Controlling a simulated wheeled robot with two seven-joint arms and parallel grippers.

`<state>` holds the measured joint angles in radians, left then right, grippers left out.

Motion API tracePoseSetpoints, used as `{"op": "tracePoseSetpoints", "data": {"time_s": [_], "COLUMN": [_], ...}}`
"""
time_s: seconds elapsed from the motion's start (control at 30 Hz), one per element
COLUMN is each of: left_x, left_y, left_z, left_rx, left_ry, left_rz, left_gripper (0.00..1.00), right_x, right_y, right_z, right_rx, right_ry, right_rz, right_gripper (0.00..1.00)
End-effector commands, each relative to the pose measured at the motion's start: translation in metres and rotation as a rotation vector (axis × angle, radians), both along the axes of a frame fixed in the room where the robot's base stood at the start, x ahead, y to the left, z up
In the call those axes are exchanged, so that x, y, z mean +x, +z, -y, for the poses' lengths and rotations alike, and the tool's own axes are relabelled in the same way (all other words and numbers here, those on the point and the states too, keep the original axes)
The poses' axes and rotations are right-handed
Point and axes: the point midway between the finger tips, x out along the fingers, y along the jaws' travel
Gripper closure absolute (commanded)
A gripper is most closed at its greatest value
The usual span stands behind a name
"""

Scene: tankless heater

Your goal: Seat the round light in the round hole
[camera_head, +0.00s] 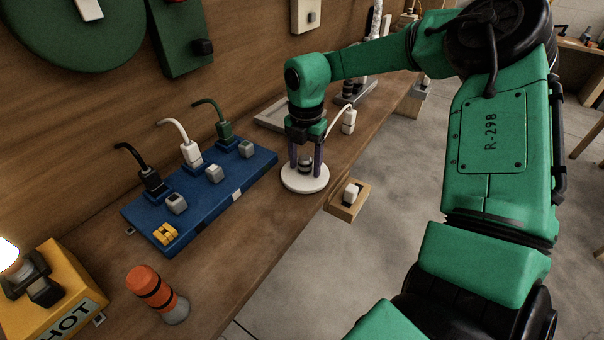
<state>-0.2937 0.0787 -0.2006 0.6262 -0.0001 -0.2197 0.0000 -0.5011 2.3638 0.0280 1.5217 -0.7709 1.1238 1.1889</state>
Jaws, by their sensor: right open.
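A white round disc (303,183) with a small grey and dark knob (305,163) at its middle lies flat near the front edge of the wooden bench; it looks like the round light. My right gripper (306,168) points down over it, its purple fingers apart, one on each side of the knob. I cannot tell if the fingers touch the knob. I cannot make out a round hole; the arm and gripper hide part of the bench behind. My left gripper is not in view.
A blue block (212,203) with black, white and green plugs lies left of the disc. An orange and black cylinder (150,288) and a yellow HOT box (55,295) with a lit bulb stand nearer. A wooden holder (347,207) juts from the bench edge.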

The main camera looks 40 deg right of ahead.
Motion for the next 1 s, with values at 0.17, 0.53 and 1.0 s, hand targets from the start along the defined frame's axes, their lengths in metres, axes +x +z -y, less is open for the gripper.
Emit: {"op": "tracePoseSetpoints", "data": {"time_s": [0.17, 0.53, 1.0], "left_x": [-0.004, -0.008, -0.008], "left_y": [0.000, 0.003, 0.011], "left_z": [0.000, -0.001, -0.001], "left_rx": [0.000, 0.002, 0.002], "left_ry": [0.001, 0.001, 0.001], "left_rz": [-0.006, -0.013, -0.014], "left_gripper": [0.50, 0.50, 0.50], "right_x": [0.000, 0.000, 0.000], "right_y": [0.000, 0.006, 0.021], "right_z": [0.000, 0.000, 0.000], "right_rx": [0.000, 0.000, 0.000], "right_ry": [0.000, 0.000, 0.000], "right_rz": [-0.001, 0.001, 0.000], "right_gripper": [0.81, 1.00, 1.00]}}
